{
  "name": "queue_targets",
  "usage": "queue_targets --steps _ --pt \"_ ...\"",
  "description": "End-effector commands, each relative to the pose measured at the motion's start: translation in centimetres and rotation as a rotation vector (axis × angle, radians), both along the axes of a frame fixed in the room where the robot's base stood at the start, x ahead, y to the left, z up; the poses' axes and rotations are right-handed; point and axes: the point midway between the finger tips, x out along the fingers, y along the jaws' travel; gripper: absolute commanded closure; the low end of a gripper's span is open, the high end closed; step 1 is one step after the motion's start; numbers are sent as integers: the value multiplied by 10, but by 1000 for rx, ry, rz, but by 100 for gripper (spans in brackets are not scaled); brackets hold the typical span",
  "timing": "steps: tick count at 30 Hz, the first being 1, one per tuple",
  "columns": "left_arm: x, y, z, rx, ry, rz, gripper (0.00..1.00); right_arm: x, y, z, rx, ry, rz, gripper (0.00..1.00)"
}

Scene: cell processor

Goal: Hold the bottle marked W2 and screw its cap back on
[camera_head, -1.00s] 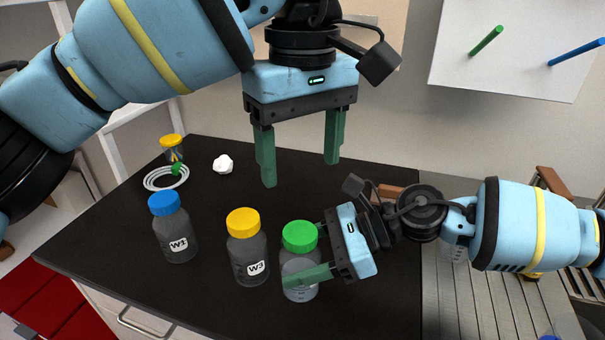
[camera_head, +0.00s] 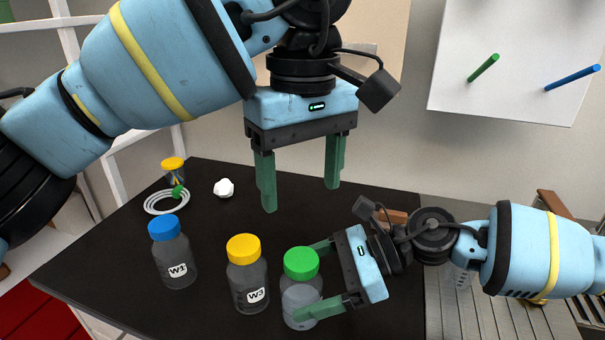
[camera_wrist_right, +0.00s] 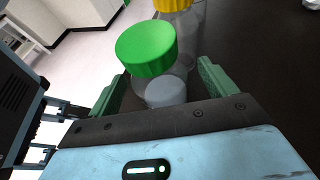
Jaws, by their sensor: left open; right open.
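A clear bottle (camera_head: 301,296) with a green cap (camera_head: 301,261) stands upright on the black table. No label shows on it from here, so I cannot read W2. The green cap sits on top of the bottle; how tight it is cannot be seen. My right gripper (camera_head: 305,285) is open, its green fingers on either side of this bottle. In the right wrist view the green cap (camera_wrist_right: 147,48) and bottle (camera_wrist_right: 166,92) show between the spread fingers (camera_wrist_right: 158,84). My left gripper (camera_head: 300,196) is open and empty, pointing down above the table behind the bottles.
The blue-capped W1 bottle (camera_head: 174,262) and yellow-capped W3 bottle (camera_head: 247,285) stand to the left, W3 close by. Behind them lie coiled tubing (camera_head: 158,205), a small yellow-topped container (camera_head: 173,170) and a white piece (camera_head: 223,188). The table's middle (camera_head: 215,225) is clear.

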Motion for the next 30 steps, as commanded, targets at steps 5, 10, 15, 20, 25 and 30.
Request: queue_targets --steps 5,10,15,20,25,30 --pt "0 0 0 0 0 0 31 3 -32 13 1 -1 -4 16" --pt "0 0 0 0 0 0 31 5 -63 26 0 -1 -4 16" --pt "0 0 0 0 0 0 31 7 -86 35 0 1 -4 16" --pt "0 0 0 0 0 0 31 8 -96 40 0 0 -2 16" --pt "0 0 0 0 0 0 31 8 -99 41 -1 0 -1 16" --pt "-4 0 23 0 -22 0 31 7 -98 64 0 -23 0 16"
